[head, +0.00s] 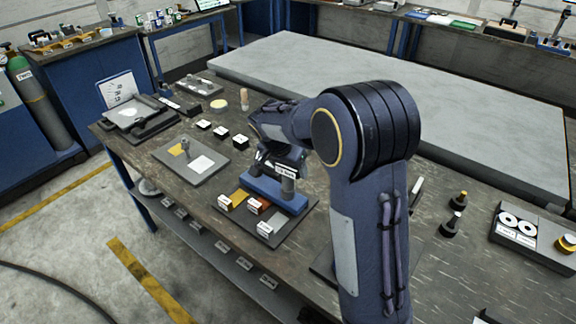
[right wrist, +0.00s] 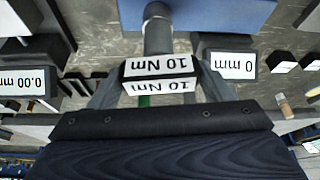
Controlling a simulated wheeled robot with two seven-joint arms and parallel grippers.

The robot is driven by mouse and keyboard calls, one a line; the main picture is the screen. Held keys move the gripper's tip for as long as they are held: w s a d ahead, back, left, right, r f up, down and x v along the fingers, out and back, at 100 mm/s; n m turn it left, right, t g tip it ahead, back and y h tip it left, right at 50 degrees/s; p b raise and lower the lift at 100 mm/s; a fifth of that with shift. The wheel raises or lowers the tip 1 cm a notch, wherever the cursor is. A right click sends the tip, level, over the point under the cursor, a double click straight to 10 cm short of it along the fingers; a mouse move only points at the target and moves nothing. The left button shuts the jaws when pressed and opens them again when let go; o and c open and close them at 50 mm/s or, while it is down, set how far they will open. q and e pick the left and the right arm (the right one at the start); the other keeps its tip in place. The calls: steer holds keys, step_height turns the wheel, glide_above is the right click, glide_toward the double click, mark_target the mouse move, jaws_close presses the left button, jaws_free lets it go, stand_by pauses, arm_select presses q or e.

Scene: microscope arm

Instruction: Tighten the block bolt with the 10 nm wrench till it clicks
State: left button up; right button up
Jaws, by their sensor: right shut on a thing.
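My right gripper (head: 280,160) is over the blue block (head: 262,194) on the bench and is shut on the 10 Nm wrench. In the right wrist view the wrench's black head with white "10 Nm" labels (right wrist: 158,68) sits between the fingers of my right gripper (right wrist: 160,80). Its grey shaft (right wrist: 158,38) points at the blue block (right wrist: 210,14). In the head view a grey shaft (head: 287,185) stands at the block's right end. The block bolt is hidden, so I cannot tell whether the wrench is seated on it. My left gripper is not in view.
Small labelled blocks (head: 265,229) stand in front of the blue block on a dark plate. A grey plate with a white square (head: 203,164) lies to the left, and small black labelled blocks (head: 221,132) sit behind. My right arm covers the bench's middle right.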

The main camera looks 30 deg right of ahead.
steer(key=shift+r+m+g, duration=0.1)
steer(key=shift+m+g, duration=0.2)
steer(key=shift+m, duration=0.5)
steer(key=shift+n, duration=0.4)
steer(key=shift+r+p, duration=2.1)
steer(key=shift+r, duration=0.85)
